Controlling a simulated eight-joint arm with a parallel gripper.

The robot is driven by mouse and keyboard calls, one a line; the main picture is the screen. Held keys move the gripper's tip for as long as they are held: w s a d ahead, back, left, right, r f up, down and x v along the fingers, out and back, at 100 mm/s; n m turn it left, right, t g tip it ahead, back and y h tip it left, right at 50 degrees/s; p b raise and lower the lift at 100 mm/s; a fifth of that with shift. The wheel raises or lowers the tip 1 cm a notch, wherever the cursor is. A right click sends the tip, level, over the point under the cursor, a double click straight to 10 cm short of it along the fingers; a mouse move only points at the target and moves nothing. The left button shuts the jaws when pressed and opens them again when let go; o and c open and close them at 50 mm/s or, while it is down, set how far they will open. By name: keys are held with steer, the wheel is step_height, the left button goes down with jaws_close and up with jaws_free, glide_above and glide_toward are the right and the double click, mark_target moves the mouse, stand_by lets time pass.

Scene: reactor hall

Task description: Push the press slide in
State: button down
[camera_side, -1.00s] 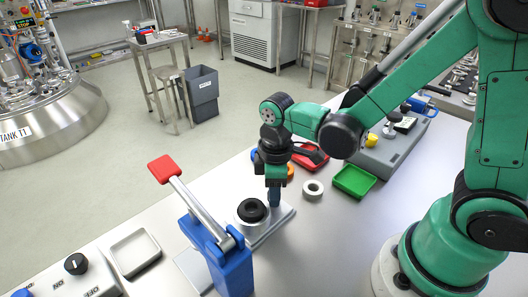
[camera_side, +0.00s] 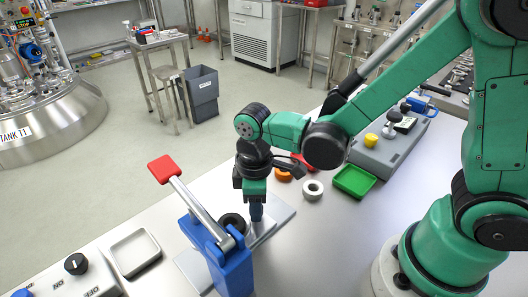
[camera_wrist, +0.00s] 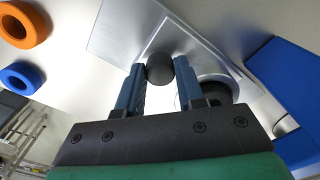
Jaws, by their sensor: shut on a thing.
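The blue press (camera_side: 236,272) stands at the front, its lever with a red grip (camera_side: 164,168) raised to the upper left. The press slide lies on a flat metal plate (camera_side: 283,211) and carries a round part with a black top (camera_side: 233,219), now beside the press frame. In the wrist view this part shows right of the fingers (camera_wrist: 217,91). My gripper (camera_side: 256,215) is shut on the slide's black knob (camera_wrist: 160,67), with one blue finger on each side of it. The knob is hidden in the side view.
An empty metal tray (camera_side: 134,252) and a knob panel (camera_side: 77,276) are left of the press. The bench front right is clear.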

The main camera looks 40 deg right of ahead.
steer(key=shift+a, duration=1.2)
steer(key=c, duration=0.8)
jaws_free()
steer(key=shift+r, duration=2.8)
